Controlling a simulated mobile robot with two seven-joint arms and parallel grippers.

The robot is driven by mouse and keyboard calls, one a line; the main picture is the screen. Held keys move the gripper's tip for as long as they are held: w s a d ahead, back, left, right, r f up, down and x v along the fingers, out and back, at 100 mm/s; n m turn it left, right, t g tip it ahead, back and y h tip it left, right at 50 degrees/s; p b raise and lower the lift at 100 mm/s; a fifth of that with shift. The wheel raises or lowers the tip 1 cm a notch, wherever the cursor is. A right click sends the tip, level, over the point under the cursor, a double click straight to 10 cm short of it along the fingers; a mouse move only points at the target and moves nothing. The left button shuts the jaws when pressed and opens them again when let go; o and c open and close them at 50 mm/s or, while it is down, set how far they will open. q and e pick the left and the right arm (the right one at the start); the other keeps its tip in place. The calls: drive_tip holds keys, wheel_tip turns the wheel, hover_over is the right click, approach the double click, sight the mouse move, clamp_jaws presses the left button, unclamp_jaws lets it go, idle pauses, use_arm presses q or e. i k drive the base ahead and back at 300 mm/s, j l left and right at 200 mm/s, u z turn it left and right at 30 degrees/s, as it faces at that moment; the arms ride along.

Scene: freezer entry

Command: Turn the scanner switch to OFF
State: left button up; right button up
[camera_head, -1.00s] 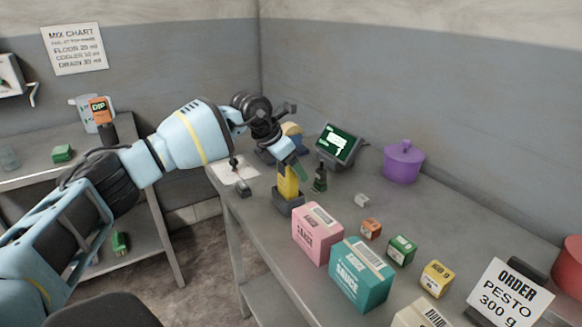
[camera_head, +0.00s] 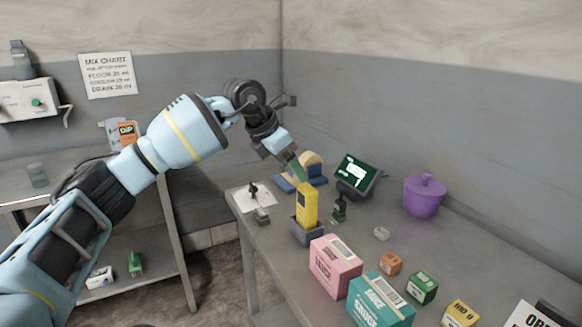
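A yellow handheld device (camera_head: 306,205), which looks like the scanner, stands upright in a dark grey cradle (camera_head: 307,234) on the metal table. Its switch is too small to make out. My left gripper (camera_head: 297,170) is just above and behind the device's top, pointing down to the right, and appears apart from it. Its fingers are small and partly merge with the background, so I cannot tell whether they are open or shut. My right gripper is out of view.
Pink (camera_head: 335,265) and teal (camera_head: 380,300) boxes stand in front of the cradle. A small dark bottle (camera_head: 340,210) is right beside it. A display with a green screen (camera_head: 357,173) and a purple pot (camera_head: 424,196) stand behind to the right. A paper sheet (camera_head: 262,201) lies left.

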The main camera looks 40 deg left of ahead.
sight(253, 189)
drive_tip(key=u, duration=1.45)
